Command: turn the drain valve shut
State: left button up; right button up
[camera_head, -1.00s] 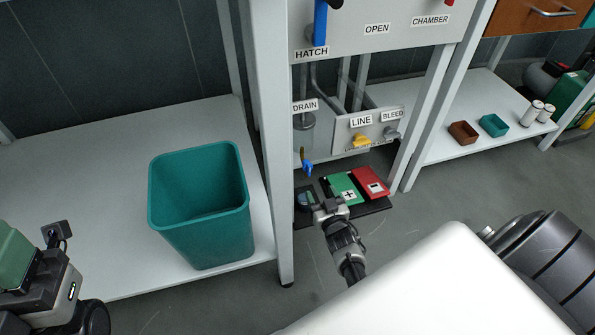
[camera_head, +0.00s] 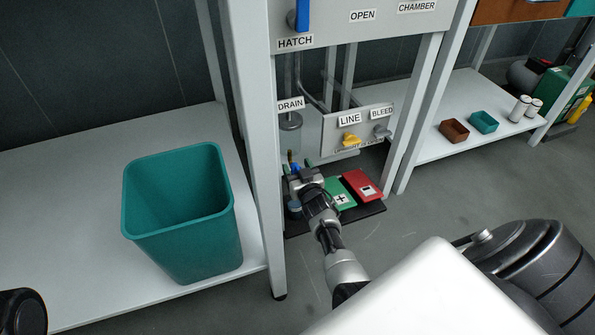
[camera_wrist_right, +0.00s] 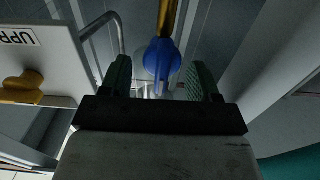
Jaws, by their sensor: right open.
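The drain valve shows in the right wrist view as a brass stem with a blue handle (camera_wrist_right: 162,62) at its end. In the head view the blue handle (camera_head: 295,168) is a small patch below the DRAIN label (camera_head: 291,104), mostly covered by my gripper. My right gripper (camera_head: 299,167) reaches it from the front. In the right wrist view my gripper (camera_wrist_right: 161,72) is open, with the handle between its two fingers and gaps visible on both sides. The handle appears in line with the brass stem in that view. My left gripper is out of view.
A LINE and BLEED panel (camera_head: 336,131) with a yellow knob (camera_head: 351,139) stands right of the valve. A rack post (camera_head: 262,170) is close on the left, then a teal bin (camera_head: 190,245). Green (camera_head: 338,193) and red (camera_head: 362,185) items lie on a dark mat below.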

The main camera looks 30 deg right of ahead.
jog(key=c, duration=0.9)
